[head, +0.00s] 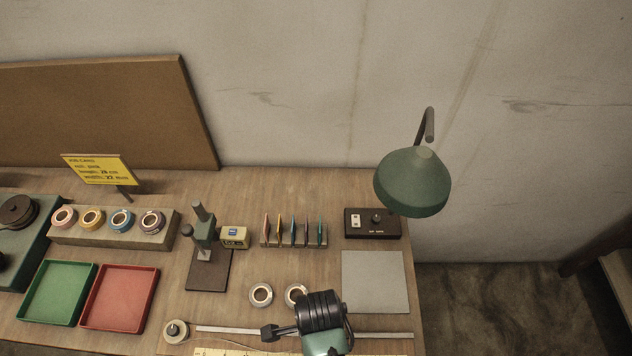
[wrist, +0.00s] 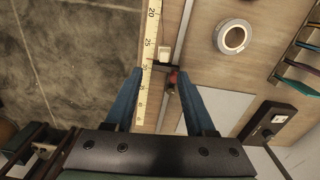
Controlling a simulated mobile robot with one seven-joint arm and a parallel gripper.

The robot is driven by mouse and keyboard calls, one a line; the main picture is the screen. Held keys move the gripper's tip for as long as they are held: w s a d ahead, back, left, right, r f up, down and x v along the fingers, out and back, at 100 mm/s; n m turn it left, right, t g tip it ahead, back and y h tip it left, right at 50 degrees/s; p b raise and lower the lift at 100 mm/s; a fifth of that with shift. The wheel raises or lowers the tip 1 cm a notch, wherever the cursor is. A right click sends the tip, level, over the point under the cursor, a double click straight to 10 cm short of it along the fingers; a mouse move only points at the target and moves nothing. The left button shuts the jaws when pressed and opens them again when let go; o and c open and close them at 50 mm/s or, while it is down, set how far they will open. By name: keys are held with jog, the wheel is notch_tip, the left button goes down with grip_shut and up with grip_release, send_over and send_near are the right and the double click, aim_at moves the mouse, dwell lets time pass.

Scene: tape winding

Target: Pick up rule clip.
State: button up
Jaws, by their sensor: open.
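A small dark clip with a red part (wrist: 172,78), which looks like the rule clip, sits at the edge of the yellow rule (wrist: 148,60) in the wrist view. My gripper (wrist: 161,76) is open, with its two blue fingers on either side of the clip and the rule. The clip lies between the fingertips; I cannot tell how far below them it is. A pale block (wrist: 165,53) sits just beyond the clip. In the head view my arm covers this part of the bench, and only a piece of the rule (head: 232,352) shows at the bottom edge.
A metal rail (wrist: 184,28) runs beside the rule. A tape roll (wrist: 233,37) lies to its right. In the head view, a grey mat (head: 375,282), a switch box (head: 372,223) and a green lamp (head: 412,182) stand at the right. Red (head: 120,298) and green (head: 58,292) trays lie left.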

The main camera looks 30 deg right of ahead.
jog(key=shift+w+a+f+p, duration=0.1)
jog(key=shift+w+f+p, duration=0.05)
jog(key=shift+f, duration=1.05)
jog(key=shift+w+f+p, duration=0.15)
jog(key=shift+f, duration=1)
jog(key=shift+w+a+f+p, duration=0.1)
jog(key=shift+w+f+p, duration=0.05)
jog(key=shift+f, duration=1.05)
jog(key=shift+c, duration=0.2)
grip_shut()
